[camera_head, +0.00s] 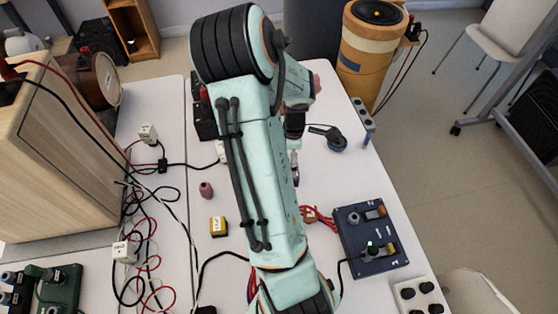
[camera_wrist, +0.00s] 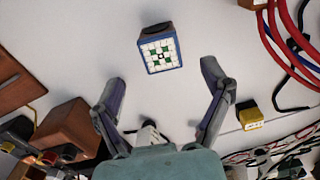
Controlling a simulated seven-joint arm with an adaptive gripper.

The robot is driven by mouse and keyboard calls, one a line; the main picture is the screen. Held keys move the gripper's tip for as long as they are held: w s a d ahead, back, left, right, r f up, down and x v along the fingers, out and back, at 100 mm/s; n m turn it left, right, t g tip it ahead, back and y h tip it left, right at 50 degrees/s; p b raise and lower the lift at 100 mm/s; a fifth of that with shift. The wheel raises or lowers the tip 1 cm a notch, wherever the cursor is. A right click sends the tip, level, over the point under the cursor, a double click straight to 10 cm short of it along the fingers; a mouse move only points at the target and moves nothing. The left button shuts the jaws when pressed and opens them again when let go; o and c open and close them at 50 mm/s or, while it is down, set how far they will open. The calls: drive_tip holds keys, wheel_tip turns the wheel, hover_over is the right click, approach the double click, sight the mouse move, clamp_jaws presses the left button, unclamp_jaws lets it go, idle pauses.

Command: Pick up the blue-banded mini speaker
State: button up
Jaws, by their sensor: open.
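In the wrist view, a small box with a blue edge band, a white-and-green patterned face and a dark side (camera_wrist: 161,50) appears to be the blue-banded mini speaker. It lies on the white table just beyond my fingertips, roughly centred between them. My gripper (camera_wrist: 162,78) is open, with its two fingers spread wide and nothing between them. In the head view my arm covers most of my gripper (camera_head: 295,168), and I cannot make out the speaker there.
A yellow-and-black box (camera_head: 218,226) also shows in the wrist view (camera_wrist: 250,116), right of my fingers. A reddish knob-like piece (camera_head: 206,189) stands nearby. A dark blue control box (camera_head: 372,240) is at right. Loose cables (camera_head: 150,255) and a wooden cabinet (camera_head: 60,150) are at left.

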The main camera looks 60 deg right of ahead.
wheel_tip(320, 180, down, 6)
drive_tip(key=shift+r, duration=0.1)
drive_tip(key=c, duration=1.3)
